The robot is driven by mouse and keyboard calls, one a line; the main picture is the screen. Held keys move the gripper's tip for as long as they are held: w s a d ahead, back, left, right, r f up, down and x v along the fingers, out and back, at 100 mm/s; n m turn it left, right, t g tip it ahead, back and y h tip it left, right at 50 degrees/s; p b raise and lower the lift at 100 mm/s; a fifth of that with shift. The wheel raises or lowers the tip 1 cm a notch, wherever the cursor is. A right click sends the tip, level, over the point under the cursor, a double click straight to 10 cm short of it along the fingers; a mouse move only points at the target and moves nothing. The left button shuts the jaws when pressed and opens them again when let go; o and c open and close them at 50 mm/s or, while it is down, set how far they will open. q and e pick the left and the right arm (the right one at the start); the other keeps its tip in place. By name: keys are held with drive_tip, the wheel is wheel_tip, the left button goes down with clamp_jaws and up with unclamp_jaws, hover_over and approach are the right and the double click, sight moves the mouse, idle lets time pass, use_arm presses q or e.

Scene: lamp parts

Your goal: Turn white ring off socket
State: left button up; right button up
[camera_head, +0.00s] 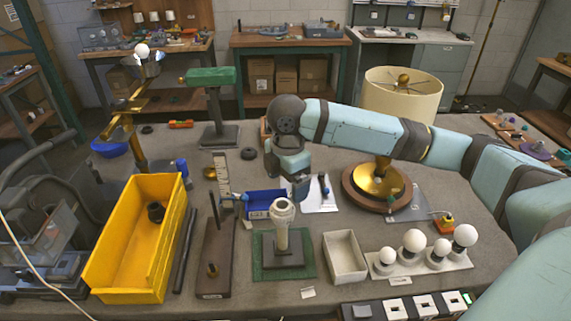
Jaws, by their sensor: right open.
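The white ring (283,206) sits at the top of a pale upright socket (282,232). The socket stands on a dark base (284,252) on a green mat (262,273) near the front middle of the bench. My right gripper (300,190) points down just behind and slightly right of the ring in the picture. It is open, and nothing shows in it. Its fingers are small and partly hidden by the hand, and I cannot tell whether they touch the ring. My left gripper is not in view.
A yellow bin (115,262) stands at left and a wooden board with a rod (217,262) beside the mat. An empty white box (345,258) and a tray of bulbs (425,262) are at right. A brass lamp with a cream shade (400,97) stands behind, under my right arm.

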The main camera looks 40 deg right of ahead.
sight(284, 202)
wheel_tip(284, 202, down, 8)
drive_tip(key=shift+r, duration=0.2)
drive_tip(key=c, duration=1.1)
drive_tip(key=shift+r+n+p, duration=0.15)
drive_tip(key=shift+n+p, duration=0.3)
drive_tip(key=shift+n, duration=0.05)
drive_tip(key=shift+w+a+n+p, duration=0.1)
drive_tip(key=shift+w+n+p, duration=0.05)
drive_tip(key=shift+n+p, duration=0.6)
drive_tip(key=shift+w+n+p, duration=0.1)
drive_tip(key=shift+n+p, duration=0.4)
drive_tip(key=shift+n, duration=0.45)
drive_tip(key=shift+n+p, duration=0.6)
drive_tip(key=shift+n, duration=0.3)
drive_tip(key=shift+w+a+n, duration=0.1)
drive_tip(key=shift+n, duration=0.3)
